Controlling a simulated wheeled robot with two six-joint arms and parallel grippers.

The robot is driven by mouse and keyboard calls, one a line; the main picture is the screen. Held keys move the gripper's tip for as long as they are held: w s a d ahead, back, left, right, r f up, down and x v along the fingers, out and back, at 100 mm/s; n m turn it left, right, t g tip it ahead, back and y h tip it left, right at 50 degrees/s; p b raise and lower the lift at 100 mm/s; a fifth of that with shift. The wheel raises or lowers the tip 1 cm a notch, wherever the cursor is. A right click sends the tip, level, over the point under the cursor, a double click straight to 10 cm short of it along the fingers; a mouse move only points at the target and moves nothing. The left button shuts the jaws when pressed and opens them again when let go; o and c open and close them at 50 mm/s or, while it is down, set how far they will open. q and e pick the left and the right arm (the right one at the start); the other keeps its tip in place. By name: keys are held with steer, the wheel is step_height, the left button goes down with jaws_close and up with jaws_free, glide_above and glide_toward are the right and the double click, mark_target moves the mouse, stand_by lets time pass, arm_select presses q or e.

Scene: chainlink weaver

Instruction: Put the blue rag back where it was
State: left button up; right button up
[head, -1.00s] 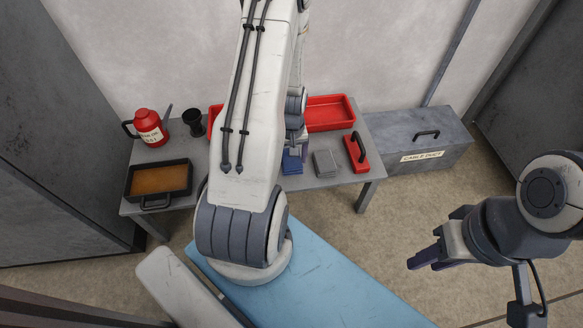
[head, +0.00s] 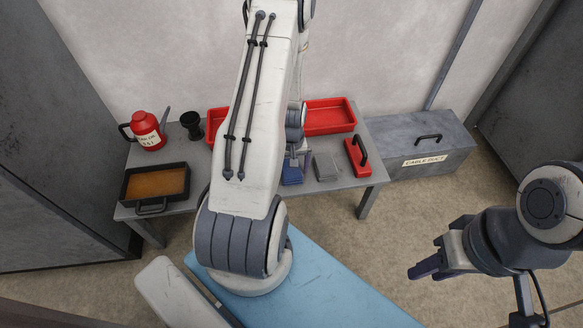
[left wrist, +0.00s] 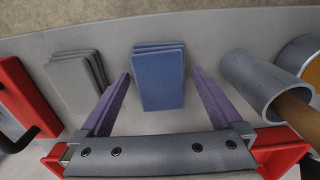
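The blue rag (head: 291,174) is a folded stack at the front part of the grey table, left of a similar grey folded stack (head: 326,167) in the head view. In the left wrist view the blue rag (left wrist: 158,80) lies between the two purple fingers of my left gripper (left wrist: 158,74), with a gap on each side. The left gripper is open. In the head view my left arm hides much of it. My right gripper (head: 424,268) hangs empty over the floor at the right, away from the table; its finger gap is unclear.
A red block with a black handle (head: 357,157) stands right of the grey stack. A red tray (head: 329,117) is behind. A grey tube (left wrist: 252,82) is close beside the blue rag in the wrist view. A brown-filled pan (head: 156,183), red can (head: 146,130) and black cup (head: 192,125) stand left.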

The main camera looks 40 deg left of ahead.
mark_target(291, 170)
arm_select(q)
step_height(291, 170, up, 12)
steer(key=p, duration=0.6)
steer(key=d+r+m, duration=0.4)
steer(key=d+r, duration=0.2)
steer(key=d, duration=0.3)
steer(key=d+r+m, duration=0.3)
steer(key=d+r, duration=0.3)
steer(key=d, duration=0.3)
steer(key=s+d+r+m, duration=0.4)
steer(key=s+d+m, duration=0.1)
steer(key=s, duration=0.3)
steer(key=s+d+r+m+h, duration=0.1)
steer(key=s+d+r+m, duration=0.4)
steer(key=s+d, duration=0.2)
steer(key=shift+s+d+r, duration=0.2)
steer(key=shift+s+d, duration=0.1)
steer(key=shift+s, duration=0.2)
step_height(291, 170, up, 35)
steer(key=p, duration=3.5)
steer(key=shift+r, duration=0.1)
